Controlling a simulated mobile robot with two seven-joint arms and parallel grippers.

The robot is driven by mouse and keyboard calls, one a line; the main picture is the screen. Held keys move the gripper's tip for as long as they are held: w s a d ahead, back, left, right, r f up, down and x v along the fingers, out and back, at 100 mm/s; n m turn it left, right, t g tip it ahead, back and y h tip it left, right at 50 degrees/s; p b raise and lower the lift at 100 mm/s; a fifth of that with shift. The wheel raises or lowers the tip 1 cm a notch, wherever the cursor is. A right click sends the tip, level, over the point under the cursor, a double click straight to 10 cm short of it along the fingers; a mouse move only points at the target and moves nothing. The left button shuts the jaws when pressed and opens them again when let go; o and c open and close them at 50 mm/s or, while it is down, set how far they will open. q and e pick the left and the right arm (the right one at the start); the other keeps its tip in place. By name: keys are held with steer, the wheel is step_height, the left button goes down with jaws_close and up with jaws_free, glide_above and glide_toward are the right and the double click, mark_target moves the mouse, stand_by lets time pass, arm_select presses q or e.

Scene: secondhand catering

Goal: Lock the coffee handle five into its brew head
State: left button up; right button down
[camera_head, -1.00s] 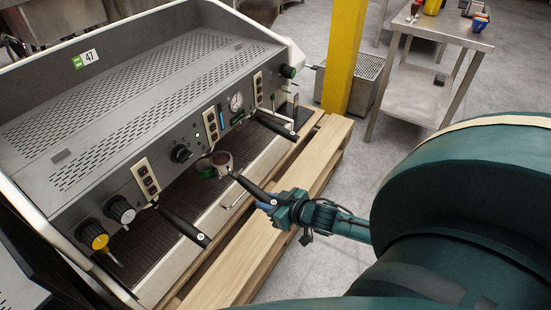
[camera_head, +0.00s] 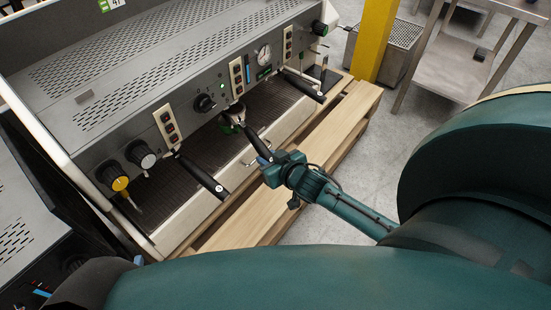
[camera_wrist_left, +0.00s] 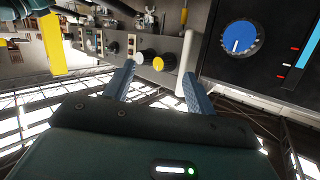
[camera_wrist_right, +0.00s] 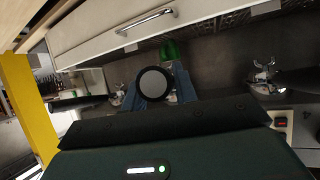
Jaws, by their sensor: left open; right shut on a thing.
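My right gripper (camera_head: 268,163) is shut on the black grip of a coffee handle (camera_head: 255,142); I cannot read its number. The handle's metal basket end (camera_head: 236,114) is up under the machine's front, near the middle brew head, which is mostly hidden. I cannot tell whether the basket touches the head. In the right wrist view the handle's round pale end cap (camera_wrist_right: 153,83) shows between the fingers. My left gripper (camera_wrist_left: 158,85) is open and empty in the left wrist view.
The coffee machine (camera_head: 140,95) has other black handles at left (camera_head: 204,180) and right (camera_head: 302,88). A green object (camera_head: 227,128) is beside the held basket. A wooden pallet (camera_head: 315,135) runs along the front. A yellow post (camera_head: 375,40) and steel table (camera_head: 470,60) stand at right.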

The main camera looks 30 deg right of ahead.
steer(key=shift+w+a+r+b, duration=0.1)
steer(key=shift+w+a+b, duration=0.35)
steer(key=shift+w+a, duration=0.2)
arm_select(q)
steer(key=m+t+h+b, duration=0.1)
steer(key=d+t+h+b, duration=0.1)
steer(key=b, duration=0.1)
steer(key=shift+w+d+r+m+t, duration=0.1)
steer(key=shift+d+r+m+t, duration=0.15)
steer(key=shift+m+t, duration=0.15)
arm_select(e)
steer(key=w+a+m+h, duration=0.2)
steer(key=w+a, duration=0.1)
steer(key=shift+a+r, duration=0.1)
steer(key=shift+a, duration=0.15)
steer(key=shift+w+a+r+h, duration=0.1)
steer(key=shift+a+r+h, duration=0.15)
steer(key=shift+a+h, duration=0.1)
